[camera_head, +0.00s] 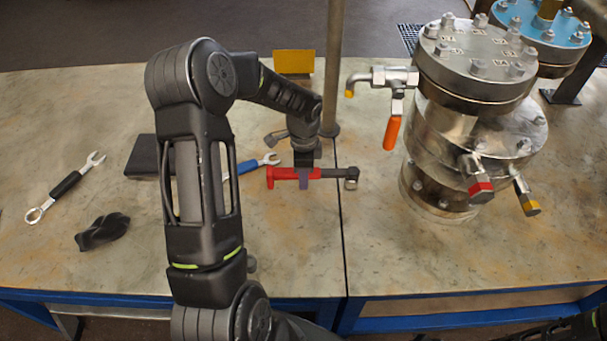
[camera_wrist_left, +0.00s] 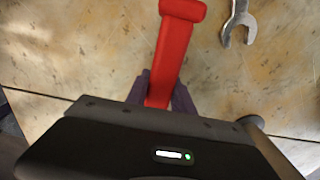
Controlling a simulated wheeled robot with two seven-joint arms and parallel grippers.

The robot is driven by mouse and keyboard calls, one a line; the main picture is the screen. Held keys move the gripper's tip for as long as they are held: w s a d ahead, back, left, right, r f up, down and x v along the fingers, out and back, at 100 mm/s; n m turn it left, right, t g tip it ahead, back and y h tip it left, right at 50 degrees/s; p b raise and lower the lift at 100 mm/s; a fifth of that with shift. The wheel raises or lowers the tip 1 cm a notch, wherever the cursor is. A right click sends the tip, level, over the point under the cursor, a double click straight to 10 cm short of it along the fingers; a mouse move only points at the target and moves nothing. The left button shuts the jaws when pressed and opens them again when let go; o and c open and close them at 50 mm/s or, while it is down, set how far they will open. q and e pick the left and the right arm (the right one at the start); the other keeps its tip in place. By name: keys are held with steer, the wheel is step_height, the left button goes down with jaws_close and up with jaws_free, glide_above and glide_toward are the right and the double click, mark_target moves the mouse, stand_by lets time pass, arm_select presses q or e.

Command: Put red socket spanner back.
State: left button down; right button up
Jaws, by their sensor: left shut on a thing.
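The red socket spanner (camera_head: 285,173) has a red handle and a dark shaft with a metal socket head at its right end. My left gripper (camera_head: 304,181) is shut on it near the middle and holds it roughly level across the picture, over the table near the seam. In the left wrist view the red handle (camera_wrist_left: 175,52) lies between the two purple-grey fingers (camera_wrist_left: 161,94). I cannot tell whether the spanner touches the table. The socket end is hidden in that view. My right gripper is not in view.
A blue spanner (camera_head: 252,165) lies partly behind my left arm. A black-handled spanner (camera_head: 66,187), a crumpled black item (camera_head: 102,232) and a dark box (camera_head: 143,157) are at left. A yellow plate (camera_head: 293,62) stands behind. The flanged vessel (camera_head: 470,120) with an orange-handled valve (camera_head: 392,132) stands at right.

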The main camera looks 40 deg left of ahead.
arm_select(q)
steer(key=shift+f+b, duration=0.4)
steer(key=shift+f, duration=0.15)
steer(key=c, duration=1)
jaws_free()
steer(key=shift+r+p, duration=0.3)
steer(key=shift+r, duration=3.6)
